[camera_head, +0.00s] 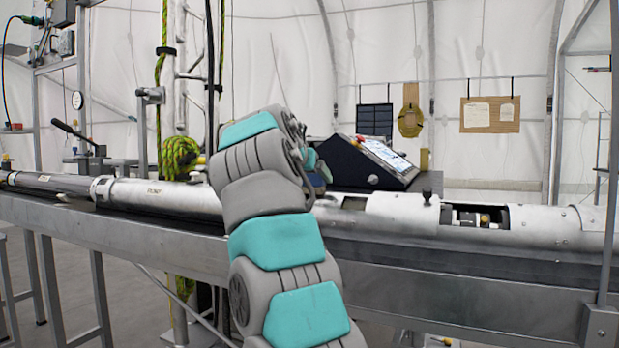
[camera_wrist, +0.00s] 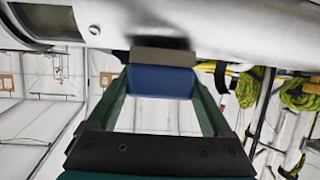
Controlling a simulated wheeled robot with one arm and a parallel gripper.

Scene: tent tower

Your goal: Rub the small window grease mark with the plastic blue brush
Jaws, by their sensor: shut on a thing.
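My gripper (camera_wrist: 160,88) is shut on the blue brush (camera_wrist: 161,83), whose blue body sits between the two green fingers in the wrist view. The brush's grey-brown pad (camera_wrist: 163,57) faces the pale metal tube (camera_wrist: 250,30); I cannot tell whether it touches. A small window (camera_wrist: 48,18) in the tube lies to the left of the brush; it also shows in the head view (camera_head: 355,203). A dark patch lies on the tube by the pad, and I cannot tell whether it is shadow or the grease mark.
The long tube lies along a metal bench (camera_head: 110,222). A dark console with a lit screen (camera_head: 385,152) stands behind it. A larger opening (camera_head: 475,217) is farther right. Green-yellow rope (camera_head: 178,155) hangs on a pole at left.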

